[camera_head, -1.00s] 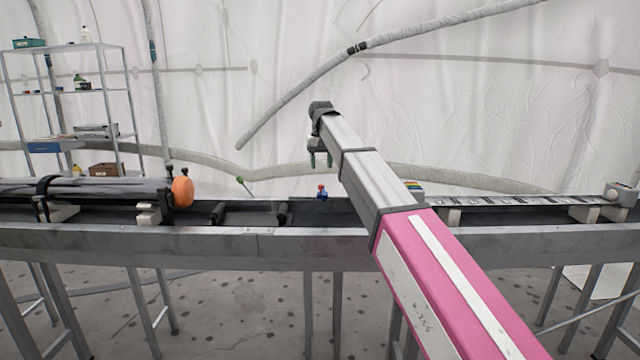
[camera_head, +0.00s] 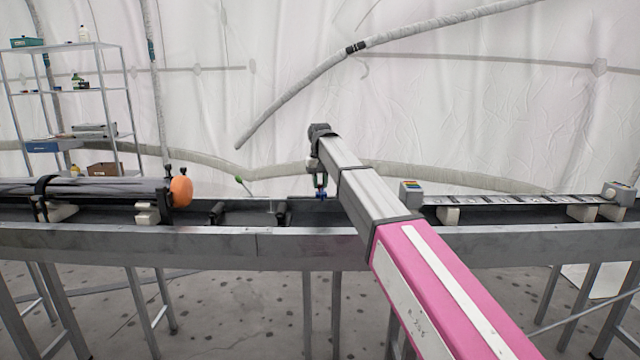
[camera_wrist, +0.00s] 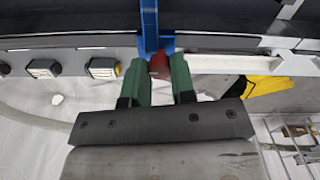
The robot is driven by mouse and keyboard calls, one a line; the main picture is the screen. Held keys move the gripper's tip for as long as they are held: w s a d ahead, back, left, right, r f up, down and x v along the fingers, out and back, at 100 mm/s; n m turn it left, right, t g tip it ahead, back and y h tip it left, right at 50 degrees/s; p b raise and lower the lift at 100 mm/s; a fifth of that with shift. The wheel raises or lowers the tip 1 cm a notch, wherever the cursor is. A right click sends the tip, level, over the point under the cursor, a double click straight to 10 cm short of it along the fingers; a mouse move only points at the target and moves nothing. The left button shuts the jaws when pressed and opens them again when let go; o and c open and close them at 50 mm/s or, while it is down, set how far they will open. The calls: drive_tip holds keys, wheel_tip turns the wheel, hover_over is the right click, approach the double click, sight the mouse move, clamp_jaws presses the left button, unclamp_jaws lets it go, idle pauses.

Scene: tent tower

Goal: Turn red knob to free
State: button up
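The red knob (camera_wrist: 159,65) sits on a blue bracket (camera_wrist: 150,32) at the rail, at the top middle of the wrist view. My gripper (camera_wrist: 161,70) has its two green fingers on either side of the knob. The knob fills the narrow gap between the fingertips, so the gripper looks shut on it. In the head view my gripper (camera_head: 320,182) points down over the blue bracket (camera_head: 321,195), and the fingers and wrist mostly hide the knob.
A long metal bench (camera_head: 200,240) runs across the view. An orange disc (camera_head: 182,191) ends the grey roll at left. A green-tipped lever (camera_head: 239,180) stands left of my gripper. A grey box with coloured marks (camera_head: 411,193) stands to the right. A shelf (camera_head: 70,95) is behind.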

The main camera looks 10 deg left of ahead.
clamp_jaws()
drive_tip(key=shift+n, duration=1.5)
drive_tip(key=o, duration=0.9)
unclamp_jaws()
drive_tip(key=shift+c, duration=0.2)
drive_tip(key=shift+r, duration=0.1)
wheel_tip(320, 180, up, 11)
drive_tip(key=shift+f, duration=0.2)
